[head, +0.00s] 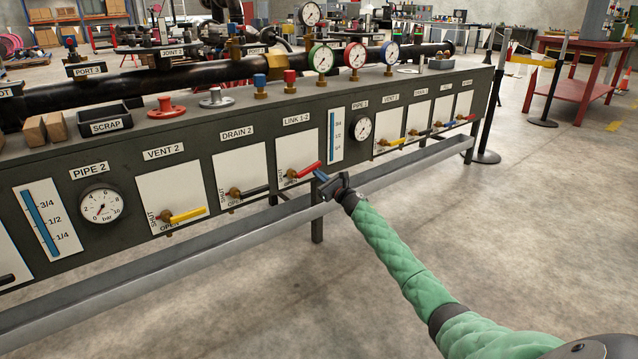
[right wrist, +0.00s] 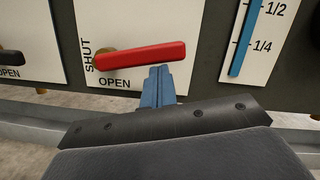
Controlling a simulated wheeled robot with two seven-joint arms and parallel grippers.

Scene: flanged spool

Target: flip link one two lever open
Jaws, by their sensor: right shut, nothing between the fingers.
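The red LINK 1-2 lever (head: 308,169) is on a white plate (head: 298,150) on the dark panel front. It points right and slightly up from its brass pivot, along the SHUT side, with OPEN marked below. In the right wrist view the red lever (right wrist: 140,55) lies nearly level, and the word OPEN shows under it. My right gripper (head: 321,176) is shut and empty, close to the lever's free end. In the right wrist view its blue fingertips (right wrist: 158,82) are just below the lever's right part; I cannot tell whether they touch. My left gripper is not in view.
The black DRAIN 2 lever (head: 248,191) and yellow VENT 2 lever (head: 182,215) are to the left. A level gauge (head: 335,135) and PIPE 1 dial (head: 360,127) are to the right. A grey rail (head: 230,240) runs below the panel. The floor in front is clear.

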